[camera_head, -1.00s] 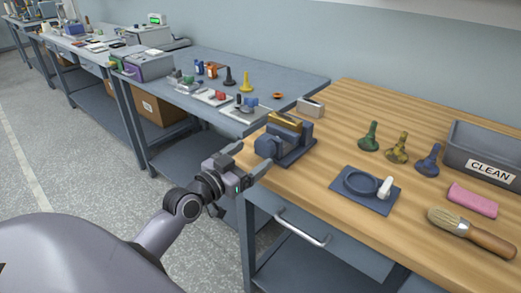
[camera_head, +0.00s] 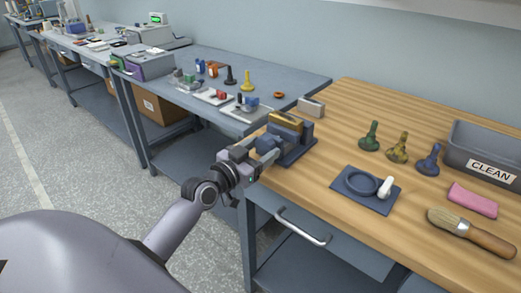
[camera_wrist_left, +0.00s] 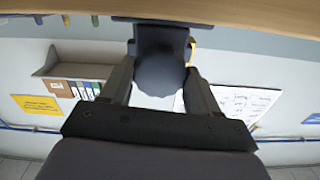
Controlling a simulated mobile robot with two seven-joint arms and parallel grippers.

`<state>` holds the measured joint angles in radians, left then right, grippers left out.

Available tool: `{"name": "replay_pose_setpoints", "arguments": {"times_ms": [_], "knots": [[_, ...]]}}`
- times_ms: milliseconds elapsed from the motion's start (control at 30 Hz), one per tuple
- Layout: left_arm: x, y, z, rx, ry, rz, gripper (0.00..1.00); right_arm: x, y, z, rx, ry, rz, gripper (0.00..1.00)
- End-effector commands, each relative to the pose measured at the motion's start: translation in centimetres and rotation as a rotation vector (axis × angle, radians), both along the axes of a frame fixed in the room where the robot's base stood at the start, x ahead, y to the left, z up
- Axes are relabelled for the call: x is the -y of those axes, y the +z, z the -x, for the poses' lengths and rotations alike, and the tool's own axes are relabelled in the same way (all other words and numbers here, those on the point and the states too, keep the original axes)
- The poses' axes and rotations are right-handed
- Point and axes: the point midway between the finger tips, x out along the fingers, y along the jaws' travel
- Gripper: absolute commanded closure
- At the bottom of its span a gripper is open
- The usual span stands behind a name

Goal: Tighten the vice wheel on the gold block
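The blue-grey vice (camera_head: 297,150) stands at the left front corner of the wooden bench. The gold block (camera_head: 285,119) sits in its jaws at the top; only a sliver of gold shows in the wrist view. The vice wheel (camera_wrist_left: 160,75) faces my left gripper and is largely hidden behind the fingers in the head view. My left gripper (camera_head: 258,156) is at the wheel. In the left wrist view its fingers (camera_wrist_left: 160,82) are open, one on each side of the wheel; whether they touch it is hard to tell. My right gripper is not in view.
A drawer handle (camera_head: 300,228) juts out below the bench edge.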

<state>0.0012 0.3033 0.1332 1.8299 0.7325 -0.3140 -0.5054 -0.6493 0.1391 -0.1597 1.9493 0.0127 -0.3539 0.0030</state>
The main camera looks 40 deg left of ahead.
Motion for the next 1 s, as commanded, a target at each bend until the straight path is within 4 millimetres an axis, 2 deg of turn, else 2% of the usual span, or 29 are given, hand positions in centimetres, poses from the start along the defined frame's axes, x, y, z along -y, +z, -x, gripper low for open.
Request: {"name": "replay_pose_setpoints", "arguments": {"times_ms": [167, 533, 1000], "knots": [[0.0, 0.1, 0.0, 0.004, -0.001, -0.082, 0.7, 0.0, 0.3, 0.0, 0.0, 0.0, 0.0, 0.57], [0.0, 0.2, 0.0, 0.034, -0.001, -0.427, 0.69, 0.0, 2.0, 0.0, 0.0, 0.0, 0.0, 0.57], [0.0, 0.0, 0.0, 0.034, 0.001, -0.417, 0.69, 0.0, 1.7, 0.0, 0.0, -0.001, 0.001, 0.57]]}}
